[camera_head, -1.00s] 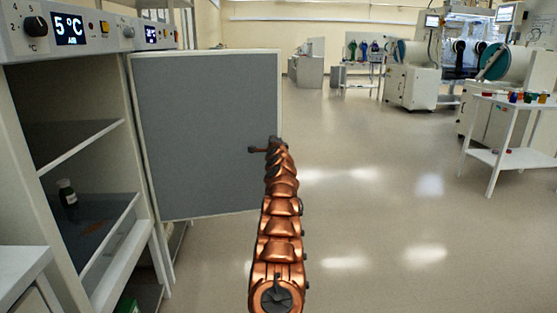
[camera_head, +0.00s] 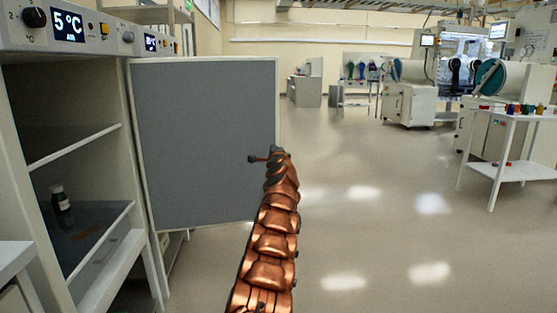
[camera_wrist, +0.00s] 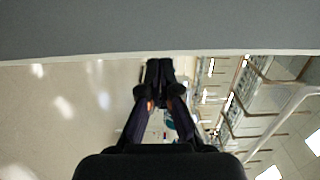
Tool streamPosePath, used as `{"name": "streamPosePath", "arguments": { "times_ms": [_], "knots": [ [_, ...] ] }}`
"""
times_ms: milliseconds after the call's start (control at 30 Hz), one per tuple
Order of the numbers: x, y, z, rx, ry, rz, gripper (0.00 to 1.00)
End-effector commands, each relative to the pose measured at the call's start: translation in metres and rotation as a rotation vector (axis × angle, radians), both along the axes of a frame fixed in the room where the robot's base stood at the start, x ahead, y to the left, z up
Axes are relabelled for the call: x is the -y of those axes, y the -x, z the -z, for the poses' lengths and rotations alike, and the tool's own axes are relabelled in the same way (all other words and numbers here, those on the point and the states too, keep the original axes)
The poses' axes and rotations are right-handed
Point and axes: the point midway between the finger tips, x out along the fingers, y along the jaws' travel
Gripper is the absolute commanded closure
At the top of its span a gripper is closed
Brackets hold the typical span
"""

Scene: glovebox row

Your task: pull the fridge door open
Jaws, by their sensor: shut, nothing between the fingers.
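The fridge (camera_head: 125,270) stands at the left in the head view, with a lit "5°C" display on its top panel. Its door (camera_head: 205,140) is swung wide open, grey inside with a pale rim. The shelves and a small dark bottle (camera_head: 61,203) inside show. My gripper (camera_head: 256,159) is at the door's free edge, in front of the grey inner face. In the wrist view my gripper (camera_wrist: 160,72) is shut and empty, its tips just below the pale door edge (camera_wrist: 110,55). Whether it touches the door I cannot tell.
A white side table (camera_head: 500,170) with small coloured items stands at the right. Glovebox units (camera_head: 410,100) stand farther back. A white counter corner (camera_head: 15,255) is at the near left. The floor (camera_head: 370,220) in the middle is clear.

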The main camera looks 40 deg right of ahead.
Motion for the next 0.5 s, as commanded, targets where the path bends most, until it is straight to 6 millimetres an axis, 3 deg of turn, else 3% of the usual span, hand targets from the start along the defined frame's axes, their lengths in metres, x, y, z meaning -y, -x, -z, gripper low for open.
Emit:
{"name": "streamPosePath", "arguments": {
  "times_ms": [500],
  "knots": [
    [-0.016, 0.027, -0.001, 0.004, -0.001, 0.000, 1.00]
  ]
}}
